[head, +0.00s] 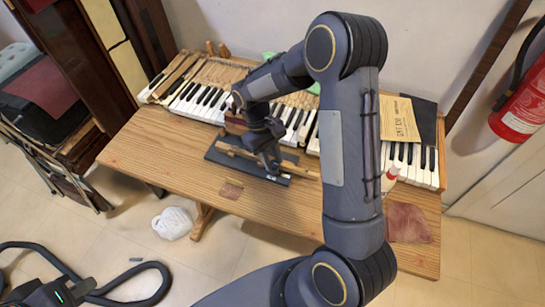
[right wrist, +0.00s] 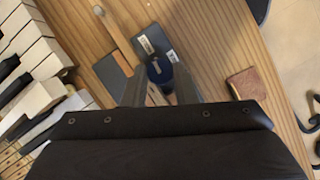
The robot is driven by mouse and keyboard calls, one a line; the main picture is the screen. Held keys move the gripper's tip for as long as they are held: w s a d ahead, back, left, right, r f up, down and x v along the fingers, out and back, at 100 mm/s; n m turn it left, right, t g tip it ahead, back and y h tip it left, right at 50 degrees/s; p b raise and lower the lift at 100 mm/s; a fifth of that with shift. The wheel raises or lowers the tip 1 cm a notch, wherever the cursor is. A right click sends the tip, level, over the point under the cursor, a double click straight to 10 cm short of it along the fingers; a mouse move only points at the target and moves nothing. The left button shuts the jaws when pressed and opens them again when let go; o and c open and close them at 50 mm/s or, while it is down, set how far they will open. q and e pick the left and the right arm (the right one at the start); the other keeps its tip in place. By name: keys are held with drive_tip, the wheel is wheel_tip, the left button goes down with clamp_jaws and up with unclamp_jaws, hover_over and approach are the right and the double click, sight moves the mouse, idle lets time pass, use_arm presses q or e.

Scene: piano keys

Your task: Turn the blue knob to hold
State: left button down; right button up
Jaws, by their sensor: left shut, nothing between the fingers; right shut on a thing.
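The blue knob (right wrist: 159,69) shows in the right wrist view as a round dark-blue cap on a dark board (right wrist: 152,30). Small pale labels (right wrist: 146,45) lie beside it on the board. My right gripper (right wrist: 159,82) is shut on the knob, one finger on each side of it. In the head view, my right gripper (head: 270,168) is down at the dark board (head: 216,154) on the table, and the knob is hidden there.
Rows of piano keys (head: 200,102) lie along the back of the wooden table (head: 165,150). A booklet (head: 398,120) rests on the right keys. Brown cloth (head: 408,222) lies front right.

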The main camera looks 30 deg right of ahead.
drive_tip(key=shift+n, duration=0.6)
drive_tip(key=o, duration=1)
drive_tip(key=v, duration=0.8)
drive_tip(key=shift+s+a, duration=0.1)
drive_tip(key=shift+a, duration=0.05)
drive_tip(key=shift+f, duration=0.1)
